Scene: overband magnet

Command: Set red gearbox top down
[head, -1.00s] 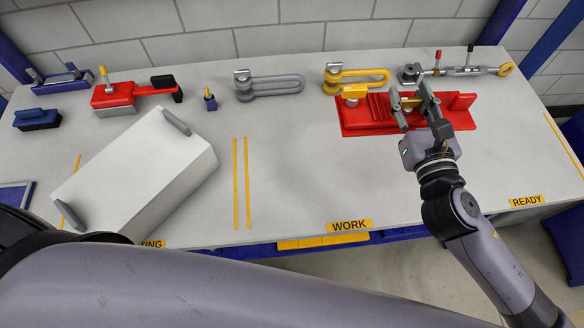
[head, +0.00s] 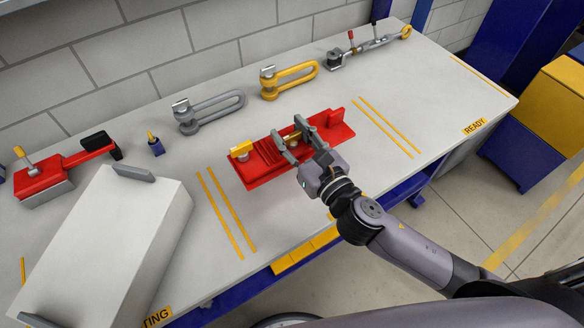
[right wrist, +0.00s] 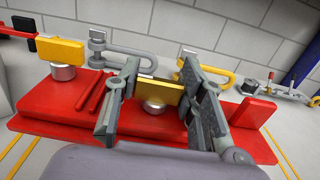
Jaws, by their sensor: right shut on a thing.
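The red gearbox top (head: 262,166) is a long flat red plate with ribs, a raised block at its right end and two yellow grips on round silver posts. It is level over the work area between two pairs of yellow lines. I cannot tell whether its underside touches the table. My right gripper (head: 289,130) is shut on the yellow grip nearer the block; that grip (right wrist: 160,90) shows between the fingers in the right wrist view. The other yellow grip (head: 241,148) is free. My left gripper is not in view.
A grey shackle (head: 210,112) and a yellow shackle (head: 290,80) lie behind the plate, with a turnbuckle-like tool (head: 368,48) at the back right. A white box (head: 105,245) and a red tool (head: 40,178) are at left. Table near the READY label (head: 474,126) is clear.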

